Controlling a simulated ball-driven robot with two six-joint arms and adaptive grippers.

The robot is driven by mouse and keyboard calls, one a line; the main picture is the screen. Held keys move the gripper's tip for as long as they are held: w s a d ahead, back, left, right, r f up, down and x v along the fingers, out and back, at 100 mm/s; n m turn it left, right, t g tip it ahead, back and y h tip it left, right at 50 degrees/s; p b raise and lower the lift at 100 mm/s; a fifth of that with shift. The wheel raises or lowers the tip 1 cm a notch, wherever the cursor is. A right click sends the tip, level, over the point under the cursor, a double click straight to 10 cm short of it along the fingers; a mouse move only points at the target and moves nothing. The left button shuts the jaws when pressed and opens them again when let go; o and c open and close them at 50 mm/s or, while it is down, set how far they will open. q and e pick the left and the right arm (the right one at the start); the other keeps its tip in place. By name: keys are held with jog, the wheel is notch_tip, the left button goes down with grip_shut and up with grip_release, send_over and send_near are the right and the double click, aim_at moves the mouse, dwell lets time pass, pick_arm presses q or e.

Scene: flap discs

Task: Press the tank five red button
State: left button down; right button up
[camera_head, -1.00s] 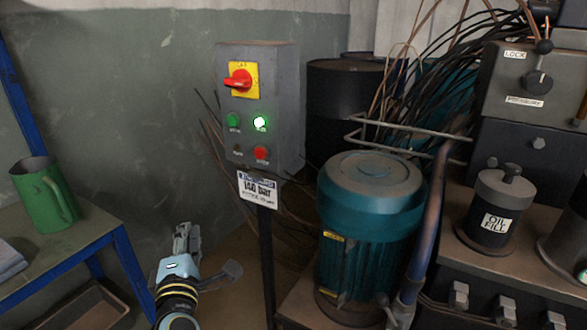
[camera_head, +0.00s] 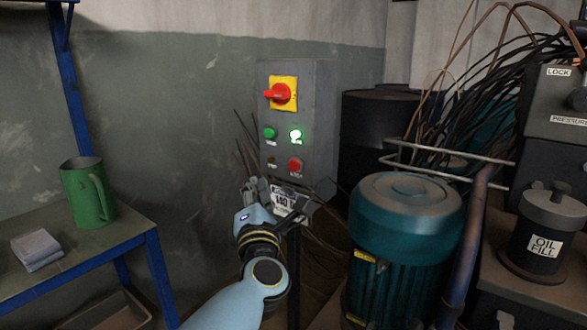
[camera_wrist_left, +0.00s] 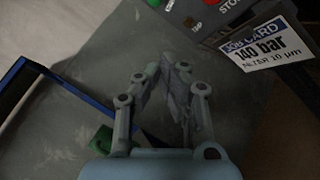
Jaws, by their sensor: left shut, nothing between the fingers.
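A grey control box (camera_head: 318,120) stands on a post in the head view. Its front carries a red round button (camera_head: 295,166) low on the right, a lit green lamp (camera_head: 295,135), a green button (camera_head: 270,133) and a red rotary knob (camera_head: 279,94) on a yellow plate. No tank five label is readable. My left gripper (camera_head: 254,186) is shut and empty, just left of and below the red button, apart from it as far as I can tell. In the left wrist view the gripper (camera_wrist_left: 161,74) points toward the wall, below the box's lower edge. My right gripper is not in view.
A white 140 bar label (camera_head: 283,202) hangs under the box, partly hidden by my gripper. A teal motor (camera_head: 405,235) stands to the right. A green jug (camera_head: 85,195) is on a bench (camera_head: 95,243) at left. Cables and a metal rail fill the back right.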

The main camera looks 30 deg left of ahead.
aim_at(294, 166)
pick_arm(q)
jog(key=w+b, duration=0.2)
jog(key=w, duration=0.6)
jog(key=shift+d+b, duration=0.35)
jog(key=shift+b, duration=0.05)
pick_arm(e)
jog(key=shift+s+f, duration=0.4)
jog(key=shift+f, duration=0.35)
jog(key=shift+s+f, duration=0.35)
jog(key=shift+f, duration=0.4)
pick_arm(q)
jog(key=shift+w, duration=0.45)
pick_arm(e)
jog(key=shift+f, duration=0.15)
pick_arm(q)
jog(key=shift+w+b, duration=0.35)
jog(key=shift+w, duration=0.15)
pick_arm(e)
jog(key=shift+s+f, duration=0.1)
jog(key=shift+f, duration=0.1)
pick_arm(q)
jog(key=shift+s+r, duration=0.1)
jog(key=shift+s+p, duration=0.5)
jog(key=shift+s, duration=0.35)
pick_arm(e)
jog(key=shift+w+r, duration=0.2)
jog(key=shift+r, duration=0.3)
